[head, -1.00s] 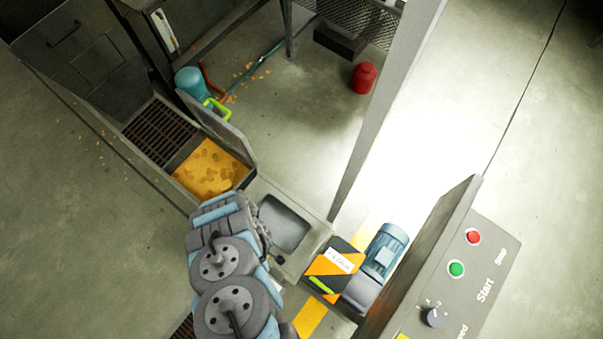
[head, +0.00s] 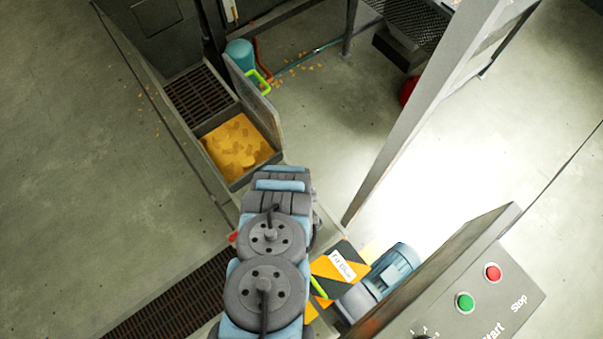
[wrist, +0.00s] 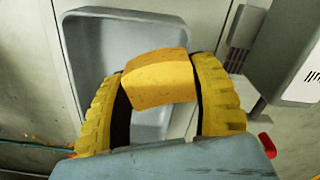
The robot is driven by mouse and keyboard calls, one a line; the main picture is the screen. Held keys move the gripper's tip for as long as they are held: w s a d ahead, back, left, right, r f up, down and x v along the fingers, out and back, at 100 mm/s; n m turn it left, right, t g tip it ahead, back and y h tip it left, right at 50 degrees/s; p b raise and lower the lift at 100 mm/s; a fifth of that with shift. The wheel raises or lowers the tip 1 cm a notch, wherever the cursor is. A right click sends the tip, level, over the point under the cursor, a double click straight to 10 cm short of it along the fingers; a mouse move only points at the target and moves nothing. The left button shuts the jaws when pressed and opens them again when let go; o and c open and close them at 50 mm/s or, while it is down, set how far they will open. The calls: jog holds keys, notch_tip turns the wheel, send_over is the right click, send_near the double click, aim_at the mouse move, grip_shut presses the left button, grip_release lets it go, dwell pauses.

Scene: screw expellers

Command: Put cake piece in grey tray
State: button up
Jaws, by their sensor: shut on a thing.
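My gripper (wrist: 160,82) has two yellow ribbed fingers and is shut on a yellow, block-shaped cake piece (wrist: 157,78) in the wrist view. The grey tray (wrist: 88,50) lies behind the piece there, shallow with rounded corners. The piece overlaps the tray's lower right part in the picture, and the gap between them cannot be told. The visible part of the tray is empty. In the head view my arm hides the gripper, the held piece and most or all of the tray.
A bin (head: 258,177) of yellow-orange cake pieces stands beyond my arm, beside a dark grate (head: 200,97). A blue motor (head: 385,275), an orange-black striped box (head: 336,270) and a control panel (head: 478,300) with red and green buttons are at the right. A slanted post (head: 425,115) rises nearby.

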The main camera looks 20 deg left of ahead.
jog(key=w+f+b, duration=0.2)
jog(key=f, duration=0.1)
jog(key=w+d+f+b, duration=0.1)
jog(key=b, duration=0.1)
jog(key=shift+f, duration=0.25)
jog(key=shift+w+d, duration=0.1)
jog(key=shift+w, duration=0.1)
jog(key=shift+f, duration=0.35)
jog(key=shift+w+d+f, duration=0.1)
jog(key=shift+w+f, duration=0.25)
jog(key=shift+w, duration=0.15)
jog(key=shift+f+b, duration=0.65)
jog(key=shift+f, duration=0.85)
jog(key=shift+f, duration=0.1)
jog(key=o, duration=1.1)
jog(key=shift+o, duration=0.2)
